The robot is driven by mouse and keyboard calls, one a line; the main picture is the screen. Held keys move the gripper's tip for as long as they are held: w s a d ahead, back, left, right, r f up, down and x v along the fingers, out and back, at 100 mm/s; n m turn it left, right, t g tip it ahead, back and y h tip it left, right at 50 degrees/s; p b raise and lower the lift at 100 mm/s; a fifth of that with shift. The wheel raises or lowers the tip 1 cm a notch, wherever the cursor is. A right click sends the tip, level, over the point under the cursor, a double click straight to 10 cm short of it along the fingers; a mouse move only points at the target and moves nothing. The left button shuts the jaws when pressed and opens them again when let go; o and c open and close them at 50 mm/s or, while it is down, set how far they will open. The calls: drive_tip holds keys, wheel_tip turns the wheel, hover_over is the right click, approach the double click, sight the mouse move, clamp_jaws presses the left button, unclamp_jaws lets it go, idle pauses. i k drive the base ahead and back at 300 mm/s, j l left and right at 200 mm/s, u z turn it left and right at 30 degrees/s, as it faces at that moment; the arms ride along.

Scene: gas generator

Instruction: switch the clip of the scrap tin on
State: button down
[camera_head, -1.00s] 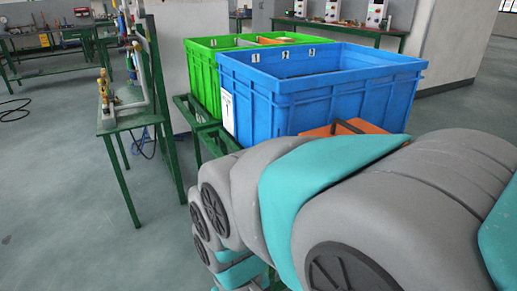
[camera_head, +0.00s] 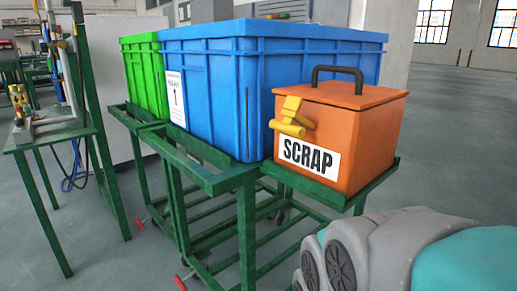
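The scrap tin (camera_head: 368,148) is an orange box with a white SCRAP label on its front. It stands on a green stand at the right of the picture. Its lid (camera_head: 340,94) lies closed on top and carries a dark handle (camera_head: 337,72). The yellow clip (camera_head: 292,117) is at the upper left of the tin's front, just below the lid, and sticks outward. My grey and teal arm shows at the lower right, in front of and below the tin. My gripper is not in the picture.
A blue crate (camera_head: 215,92) stands left of and behind the tin, with a green crate (camera_head: 145,75) beyond it. Both rest on green metal frames (camera_head: 215,182). A green workbench (camera_head: 50,138) with fittings is at the left. The floor (camera_head: 110,255) at the lower left is clear.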

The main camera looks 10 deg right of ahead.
sight(292, 104)
drive_tip(key=k+j, duration=0.1)
drive_tip(key=j, duration=0.35)
drive_tip(key=k+j+z, duration=0.1)
drive_tip(key=j, duration=0.3)
drive_tip(key=k+j, duration=0.15)
drive_tip(key=j, duration=0.3)
drive_tip(key=k+j+z, duration=0.15)
drive_tip(key=j, duration=0.3)
drive_tip(key=k+j, duration=0.1)
drive_tip(key=j, duration=0.3)
drive_tip(key=k+j+z, duration=0.1)
drive_tip(key=j, duration=0.3)
